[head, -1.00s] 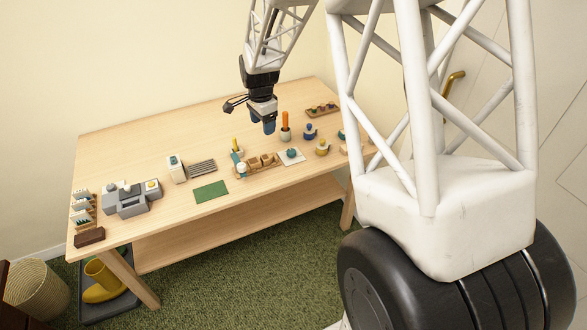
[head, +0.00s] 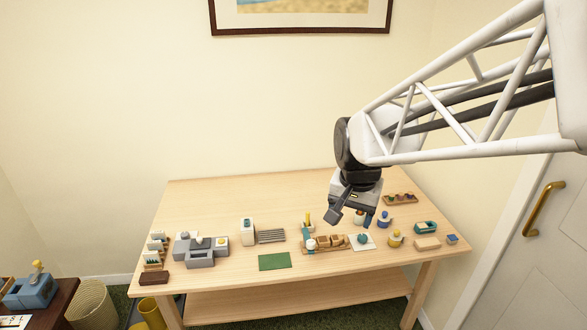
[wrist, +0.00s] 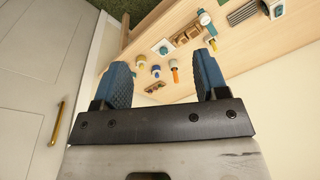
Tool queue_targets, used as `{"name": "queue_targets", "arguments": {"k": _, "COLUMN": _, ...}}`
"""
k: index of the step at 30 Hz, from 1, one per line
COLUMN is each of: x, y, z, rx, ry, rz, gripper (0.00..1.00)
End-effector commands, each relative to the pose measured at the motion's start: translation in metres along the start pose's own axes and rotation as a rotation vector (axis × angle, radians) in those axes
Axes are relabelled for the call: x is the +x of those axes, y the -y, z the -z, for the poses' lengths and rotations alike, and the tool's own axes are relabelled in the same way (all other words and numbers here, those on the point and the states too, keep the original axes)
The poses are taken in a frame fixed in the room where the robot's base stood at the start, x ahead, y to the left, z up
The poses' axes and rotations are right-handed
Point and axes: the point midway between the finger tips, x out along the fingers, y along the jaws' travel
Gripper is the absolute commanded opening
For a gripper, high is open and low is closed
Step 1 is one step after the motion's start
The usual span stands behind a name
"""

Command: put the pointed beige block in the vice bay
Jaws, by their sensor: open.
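My gripper (head: 362,219) hangs over the right half of the wooden table (head: 235,195), apart from the things below. In the wrist view my gripper (wrist: 163,65) has its two blue fingers spread with nothing between them. A plain beige block (head: 427,244) lies near the table's right end; I cannot tell whether it is pointed. A grey stepped fixture (head: 200,258) stands at the left, and a blue vice-like thing (head: 30,291) stands on a dark side table. I cannot tell which holds the vice bay.
A green mat (head: 275,261), a slatted grey rack (head: 270,236) and a white box (head: 248,231) lie left of centre. Small knobbed pieces, a teal thing (head: 425,227) and a brown tray (head: 400,198) crowd the right. The table's back left is clear.

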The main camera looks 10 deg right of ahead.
Motion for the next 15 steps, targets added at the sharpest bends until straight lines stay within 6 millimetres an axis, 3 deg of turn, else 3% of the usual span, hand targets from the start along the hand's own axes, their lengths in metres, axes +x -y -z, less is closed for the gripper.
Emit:
{"name": "queue_targets", "arguments": {"k": 6, "x": -0.023, "y": -0.021, "z": -0.052, "rx": -0.178, "ry": -0.027, "rz": 0.013, "gripper": 0.67}}
{"name": "queue_targets", "arguments": {"k": 15, "x": -0.037, "y": -0.051, "z": -0.117, "rx": -0.414, "ry": -0.06, "rz": 0.023, "gripper": 0.67}}
